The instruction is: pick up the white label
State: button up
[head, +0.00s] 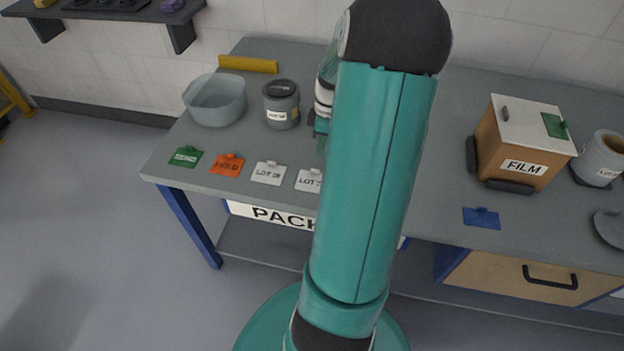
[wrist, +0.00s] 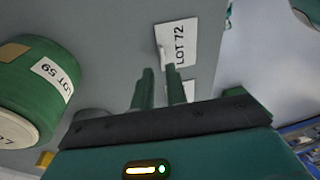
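Two white labels lie flat near the front edge of the table in the head view: one reads "LOT" with an unclear number (head: 268,174), and the other (head: 308,181) is partly cut off by my arm. In the wrist view a white label marked "LOT 72" (wrist: 178,43) lies just past my fingertips. A second white label (wrist: 189,91) shows partly hidden beside the right finger. My gripper (wrist: 159,70) is open, with an empty gap between its two green fingers. In the head view it is mostly hidden behind my arm.
A green label (head: 186,157) and an orange label marked "HOLD" (head: 228,165) lie left of the white ones. A bowl (head: 215,103) and a grey jar (head: 281,104) stand behind. A FILM box (head: 522,145) and blue label (head: 481,218) are at right. The wrist view shows a green canister (wrist: 40,85).

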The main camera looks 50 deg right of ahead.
aim_at(315, 169)
jog(key=shift+a+f, duration=0.15)
jog(key=shift+f, duration=0.6)
jog(key=shift+w+a+f, duration=0.1)
jog(key=shift+a+f, duration=0.15)
jog(key=shift+f, duration=0.75)
jog(key=shift+w+a+f, duration=0.1)
jog(key=shift+a+f, duration=0.15)
jog(key=shift+f, duration=0.75)
jog(key=shift+w+a+f, duration=0.1)
jog(key=shift+a+f, duration=0.15)
jog(key=shift+f, duration=0.75)
grip_shut()
jog(key=shift+r, duration=0.15)
